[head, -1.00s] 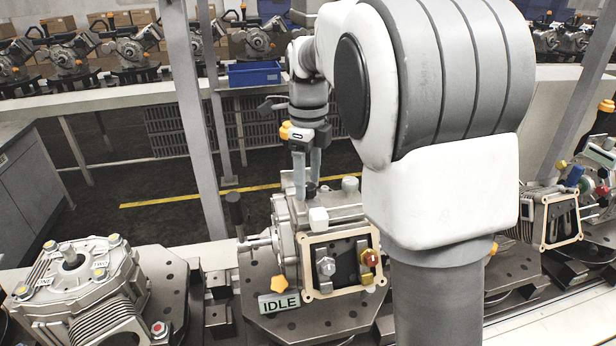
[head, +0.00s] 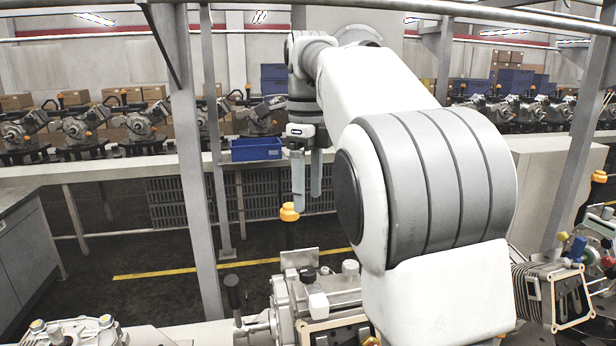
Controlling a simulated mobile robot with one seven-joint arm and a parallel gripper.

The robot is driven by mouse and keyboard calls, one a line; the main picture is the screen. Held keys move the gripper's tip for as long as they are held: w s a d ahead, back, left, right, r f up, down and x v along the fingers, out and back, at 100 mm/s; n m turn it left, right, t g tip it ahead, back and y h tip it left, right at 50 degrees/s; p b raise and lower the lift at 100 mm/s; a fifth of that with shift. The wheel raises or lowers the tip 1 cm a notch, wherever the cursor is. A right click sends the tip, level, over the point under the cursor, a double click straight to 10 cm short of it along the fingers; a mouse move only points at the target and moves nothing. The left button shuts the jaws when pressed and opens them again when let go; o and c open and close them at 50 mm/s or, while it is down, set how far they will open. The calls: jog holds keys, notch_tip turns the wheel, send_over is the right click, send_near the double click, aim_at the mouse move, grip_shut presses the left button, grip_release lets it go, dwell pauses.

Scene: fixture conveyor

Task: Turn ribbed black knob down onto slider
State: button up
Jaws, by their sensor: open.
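My gripper (head: 307,203) points down, open and empty. It hangs above the light metal housing (head: 285,312), with clear space under its fingertips. A small black knob (head: 308,274) shows low on top of the housing; its ribs are too small to see. Another black knob on a stem (head: 233,292) stands at the housing's left. I cannot tell for sure which is the task's ribbed knob. The slider cannot be picked out. My arm hides the housing's right side, and the picture's lower edge cuts off its front.
An orange-topped black post (head: 289,213) stands close by the left fingertip in the picture. A white block (head: 318,306) and pale cap (head: 350,268) sit on the housing. Other units stand lower left and right. A blue bin (head: 256,149) sits on the back bench.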

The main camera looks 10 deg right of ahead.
jog(key=shift+r, duration=0.9)
jog(key=s+f+n+t+b, duration=0.2)
jog(key=s+f+n, duration=0.8)
jog(key=s+n, duration=0.2)
jog(key=s+f+n+t+b, duration=0.2)
jog(key=s+f+n+t, duration=0.1)
jog(key=s+f+n, duration=0.6)
jog(key=s+n, duration=0.3)
jog(key=n, duration=0.1)
jog(key=shift+s+d+f+n+t+b, duration=0.2)
jog(key=shift+f+n+t+b, duration=0.1)
jog(key=shift+f+n, duration=0.1)
